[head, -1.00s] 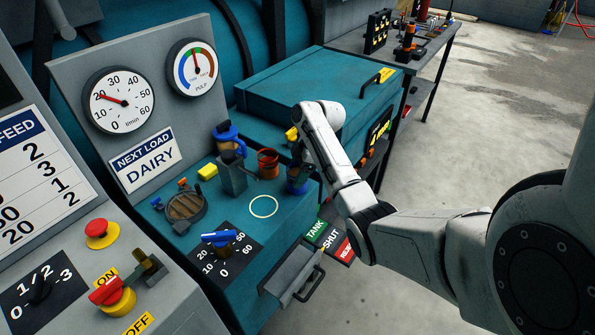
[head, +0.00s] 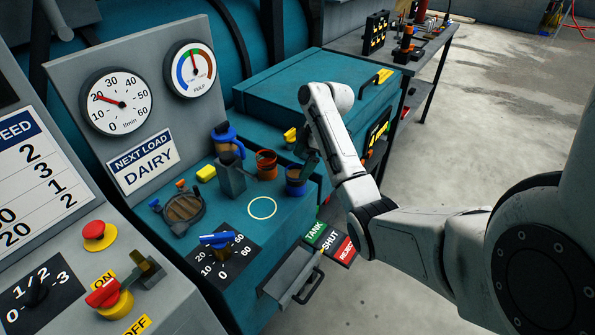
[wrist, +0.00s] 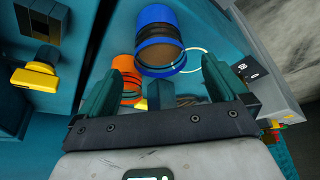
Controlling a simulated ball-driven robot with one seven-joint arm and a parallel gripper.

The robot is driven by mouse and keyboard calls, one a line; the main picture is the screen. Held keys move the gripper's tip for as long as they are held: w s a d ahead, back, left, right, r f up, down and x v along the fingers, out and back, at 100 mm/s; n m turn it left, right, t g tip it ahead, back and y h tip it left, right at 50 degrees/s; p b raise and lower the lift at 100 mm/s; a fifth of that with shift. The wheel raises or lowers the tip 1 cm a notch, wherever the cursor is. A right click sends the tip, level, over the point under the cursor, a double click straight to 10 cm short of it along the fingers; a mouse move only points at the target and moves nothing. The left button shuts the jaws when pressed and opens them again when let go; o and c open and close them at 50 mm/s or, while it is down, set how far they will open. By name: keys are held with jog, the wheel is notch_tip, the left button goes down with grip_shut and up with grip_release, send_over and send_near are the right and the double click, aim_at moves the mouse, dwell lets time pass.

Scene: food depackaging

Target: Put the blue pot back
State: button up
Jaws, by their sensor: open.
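The blue pot (head: 296,184), a dark blue cup with brownish contents, stands upright near the right edge of the teal counter (head: 270,240). In the wrist view the blue pot (wrist: 160,22) is just beyond my fingers, between their lines. My gripper (head: 309,162) is beside and above the pot in the head view. In the wrist view my gripper (wrist: 158,80) has its two teal fingers spread with nothing held between them. A pale ring (head: 262,207) is marked on the counter left of the pot and is empty.
An orange pot (head: 266,168) stands close behind the blue one. A grey square container (head: 231,180), a blue-topped jug (head: 228,143) and a round wooden-topped fixture (head: 184,208) are further left. A blue-handled dial (head: 217,240) is in front. A teal lidded chest (head: 310,85) stands behind.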

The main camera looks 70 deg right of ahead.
jog(key=p+v, duration=0.2)
jog(key=v, duration=0.4)
jog(key=shift+r, duration=0.3)
jog(key=w+a+f+m, duration=0.15)
jog(key=a+f, duration=0.25)
jog(key=a, duration=0.4)
jog(key=w+a+f, duration=0.3)
jog(key=a+f, duration=0.1)
jog(key=a, duration=0.4)
jog(key=s+a+f+m+g, duration=0.1)
jog(key=s+a+f, duration=0.15)
jog(key=a, duration=0.45)
jog(key=s+a+f+m+g, duration=0.1)
jog(key=s+a+f+m, duration=0.15)
jog(key=a, duration=0.45)
jog(key=s+a+m+h, duration=0.2)
jog(key=s+a, duration=0.5)
jog(key=s, duration=0.6)
jog(key=shift+a+f+g+h, duration=0.2)
jog(key=shift+f+g+h, duration=0.05)
jog(key=shift+g+h, duration=0.15)
jog(key=shift+s, duration=0.2)
